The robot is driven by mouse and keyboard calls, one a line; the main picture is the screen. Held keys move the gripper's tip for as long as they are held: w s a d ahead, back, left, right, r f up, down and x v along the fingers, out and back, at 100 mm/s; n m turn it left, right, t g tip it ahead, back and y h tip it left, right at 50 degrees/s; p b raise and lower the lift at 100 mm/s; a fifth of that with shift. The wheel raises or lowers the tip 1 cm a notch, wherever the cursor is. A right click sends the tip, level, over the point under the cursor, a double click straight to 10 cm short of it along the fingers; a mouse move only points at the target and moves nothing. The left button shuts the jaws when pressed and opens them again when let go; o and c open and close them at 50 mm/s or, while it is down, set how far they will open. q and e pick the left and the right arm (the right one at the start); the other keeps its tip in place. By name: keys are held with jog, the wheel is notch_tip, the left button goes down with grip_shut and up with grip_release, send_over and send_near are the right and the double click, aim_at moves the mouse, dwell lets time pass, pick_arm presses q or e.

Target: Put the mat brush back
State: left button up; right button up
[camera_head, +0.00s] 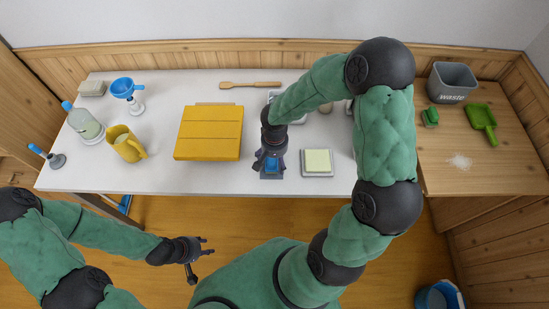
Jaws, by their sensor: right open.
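No thing in view is plainly a mat brush, and I cannot tell which one it is. A small green brush-like block (430,117) lies on the wooden counter at the right, beside a green dustpan (482,121). A wooden-handled tool (250,85) lies at the back of the white table. My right gripper (270,156) is open, pointing down near the table's front edge, at a small blue-topped item (271,164) with a grey base. The gripper partly hides this item, and contact is unclear. My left gripper (202,257) is open and empty, in front of the table.
The white table (220,183) also holds a yellow box (208,132), a yellow jug (126,145), a jar (84,123), a blue funnel (124,87) and a pale square pad (317,161).

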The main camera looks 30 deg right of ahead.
jog(key=shift+r, duration=0.2)
notch_tip(320, 180, up, 11)
jog(key=p, duration=0.3)
jog(key=shift+p, duration=0.35)
jog(key=shift+r, duration=0.5)
dwell(0.7)
